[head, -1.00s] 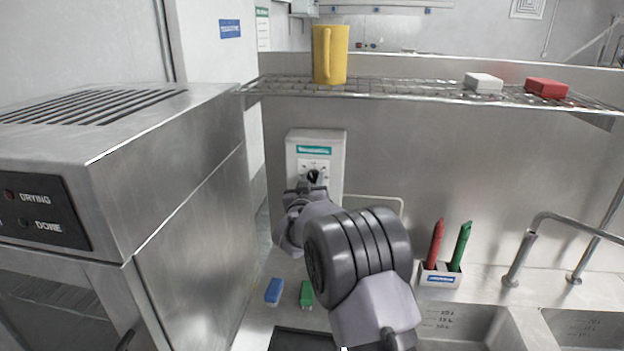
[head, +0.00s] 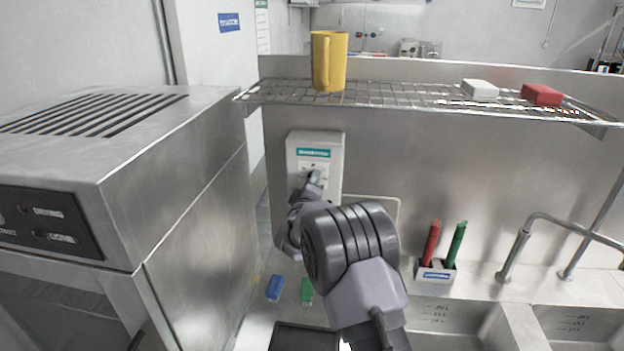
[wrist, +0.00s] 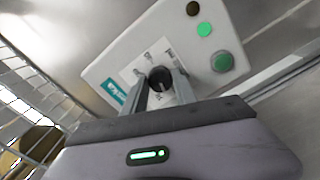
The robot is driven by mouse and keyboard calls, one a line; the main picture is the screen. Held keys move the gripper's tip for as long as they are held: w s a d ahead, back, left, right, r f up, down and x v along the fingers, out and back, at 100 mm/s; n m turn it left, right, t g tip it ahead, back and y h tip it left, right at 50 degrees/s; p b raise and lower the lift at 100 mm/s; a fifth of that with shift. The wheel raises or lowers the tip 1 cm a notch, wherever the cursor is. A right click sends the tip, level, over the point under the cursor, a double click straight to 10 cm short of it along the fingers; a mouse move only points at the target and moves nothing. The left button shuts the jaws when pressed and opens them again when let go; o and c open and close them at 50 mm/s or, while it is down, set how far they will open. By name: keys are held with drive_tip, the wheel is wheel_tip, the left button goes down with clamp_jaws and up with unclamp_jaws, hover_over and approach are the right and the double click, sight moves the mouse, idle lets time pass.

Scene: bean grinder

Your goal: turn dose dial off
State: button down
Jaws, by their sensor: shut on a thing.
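The dose dial is a small dark round knob (wrist: 160,77) on the front of a pale wall box (wrist: 112,65) with a teal label. In the wrist view my gripper (wrist: 161,86) has a finger on each side of the knob and is shut on it. In the head view the box (head: 331,163) is on the steel back wall, and my gripper (head: 312,181) is against its front. There my fingers and wrist cover the dial and the lower part of the box. Short marks surround the dial, but its pointer position cannot be told.
A wire shelf (head: 400,95) above the box holds a yellow mug (head: 328,62), a white block (head: 480,90) and a red block (head: 542,94). A steel machine (head: 190,200) stands close on the left. A green light (wrist: 205,29) and green button (wrist: 222,62) are beside the dial.

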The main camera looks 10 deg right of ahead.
drive_tip(key=shift+n+p, duration=0.95)
drive_tip(key=shift+n, duration=1.35)
drive_tip(key=c, duration=1)
unclamp_jaws()
drive_tip(key=v, duration=1.7)
drive_tip(key=shift+s+b, duration=0.25)
drive_tip(key=shift+b, duration=0.05)
drive_tip(key=shift+r, duration=0.1)
